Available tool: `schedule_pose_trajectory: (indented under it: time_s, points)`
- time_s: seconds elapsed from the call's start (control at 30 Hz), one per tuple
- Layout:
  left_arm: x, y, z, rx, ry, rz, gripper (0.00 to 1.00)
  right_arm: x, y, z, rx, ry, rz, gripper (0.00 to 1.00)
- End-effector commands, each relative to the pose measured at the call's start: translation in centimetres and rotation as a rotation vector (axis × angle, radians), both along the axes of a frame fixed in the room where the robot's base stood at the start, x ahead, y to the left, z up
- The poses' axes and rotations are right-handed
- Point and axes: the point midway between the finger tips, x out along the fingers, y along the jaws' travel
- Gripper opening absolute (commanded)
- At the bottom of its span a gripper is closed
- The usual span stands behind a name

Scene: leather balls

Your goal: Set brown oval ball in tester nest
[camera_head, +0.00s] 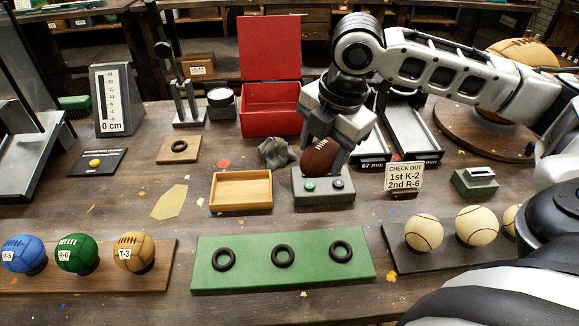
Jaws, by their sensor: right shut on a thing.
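My right gripper (322,152) is shut on the brown oval ball (319,157), a dark reddish-brown ball with pale lacing. It holds the ball low over the back of the grey tester box (322,199), which has a green button and a dark button on its top. The ball and the fingers hide the tester nest, and I cannot tell whether the ball touches it. My left gripper is not in view.
A red box (270,122) with a raised lid stands behind left. A wooden tray (241,205) and a grey crumpled cloth (277,152) lie left of the tester. A check-out sign (404,177) stands right. A green mat (213,279) with black rings lies in front.

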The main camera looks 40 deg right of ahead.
Motion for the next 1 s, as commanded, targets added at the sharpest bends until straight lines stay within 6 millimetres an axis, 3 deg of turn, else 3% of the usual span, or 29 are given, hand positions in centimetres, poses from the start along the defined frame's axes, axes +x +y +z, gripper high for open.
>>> schedule_pose_trajectory:
  time_s: [0.1, 0.3, 0.53, 0.67, 0.93, 1.0]
  points:
    - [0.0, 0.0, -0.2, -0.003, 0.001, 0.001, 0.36, -0.5, -2.3, 1.1, -0.001, 0.003, 0.232, 0.29]
    - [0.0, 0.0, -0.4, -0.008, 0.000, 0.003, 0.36, -1.1, -4.6, 2.9, 0.000, 0.000, 0.562, 0.29]
    - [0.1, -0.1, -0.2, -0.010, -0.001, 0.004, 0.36, -0.9, -5.6, 3.8, 0.002, -0.003, 0.726, 0.29]
    - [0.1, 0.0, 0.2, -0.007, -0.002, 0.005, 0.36, 1.2, -6.1, 2.9, 0.005, -0.004, 0.737, 0.29]
    - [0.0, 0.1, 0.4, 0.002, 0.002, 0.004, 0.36, 7.6, -7.9, -0.1, 0.004, -0.002, 0.734, 0.29]
    - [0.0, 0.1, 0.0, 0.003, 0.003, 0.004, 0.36, 8.7, -8.2, -1.8, 0.004, 0.001, 0.734, 0.29]
